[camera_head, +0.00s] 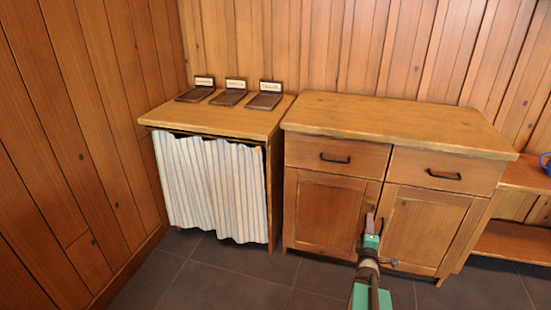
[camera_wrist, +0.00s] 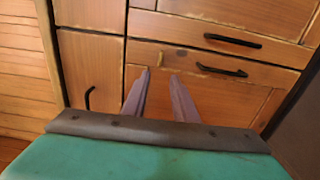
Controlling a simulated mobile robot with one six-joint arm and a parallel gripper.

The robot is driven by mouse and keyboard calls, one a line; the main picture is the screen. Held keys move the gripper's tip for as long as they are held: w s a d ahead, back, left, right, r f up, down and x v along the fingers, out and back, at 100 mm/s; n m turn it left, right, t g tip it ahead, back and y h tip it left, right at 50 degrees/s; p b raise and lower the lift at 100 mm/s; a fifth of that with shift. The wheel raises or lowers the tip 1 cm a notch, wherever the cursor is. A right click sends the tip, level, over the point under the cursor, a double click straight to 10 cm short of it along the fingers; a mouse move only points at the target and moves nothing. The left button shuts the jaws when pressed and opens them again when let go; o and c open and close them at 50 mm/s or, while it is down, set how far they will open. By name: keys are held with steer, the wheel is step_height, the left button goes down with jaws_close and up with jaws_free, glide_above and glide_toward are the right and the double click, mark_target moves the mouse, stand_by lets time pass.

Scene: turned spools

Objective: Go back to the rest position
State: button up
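My gripper (camera_head: 370,221) hangs low in front of the wooden cabinet (camera_head: 340,206), before its two doors, in the head view. In the wrist view the two grey fingers of my gripper (camera_wrist: 160,74) stand apart with nothing between them, so it is open and empty. Beyond the fingertips the wrist view shows wooden fronts with dark handles (camera_wrist: 222,71). No spool shows in either view.
Three dark stands with pale labels (camera_head: 229,97) sit on the curtained table (camera_head: 215,118) at left. The cabinet top (camera_head: 390,122) is bare. A low shelf bench (camera_head: 520,176) with a blue object (camera_head: 546,164) stands at the right edge. Dark floor tiles (camera_head: 250,292) in front are clear.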

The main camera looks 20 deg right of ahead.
steer(key=w+a+r+n+t+y+p, duration=0.1)
steer(key=w+a+n+y+p, duration=0.3)
steer(key=a, duration=0.6)
steer(key=w+a+r+m+y+p, duration=0.1)
steer(key=w+a+p, duration=0.45)
steer(key=a, duration=0.45)
steer(key=s+a+f+g+y+p, duration=0.1)
steer(key=a+f+g+y+p, duration=0.2)
steer(key=a, duration=0.5)
steer(key=s+a+f+g+y+p, duration=0.1)
steer(key=a+f+y+p, duration=0.15)
steer(key=a+f, duration=0.45)
steer(key=s+a+f+m+g+p, duration=0.2)
steer(key=s+a+f+g+p, duration=0.15)
steer(key=s+a, duration=0.35)
steer(key=s+a+f+m+g+p, duration=0.25)
steer(key=s+a+f+g, duration=0.2)
steer(key=s, duration=0.45)
steer(key=s+a+r+m+g+y, duration=0.1)
steer(key=s+m+g, duration=0.7)
steer(key=s, duration=0.9)
steer(key=shift+s+a+r+m+b, duration=0.2)
steer(key=shift+s+r+m+b, duration=0.15)
steer(key=shift+r, duration=0.45)
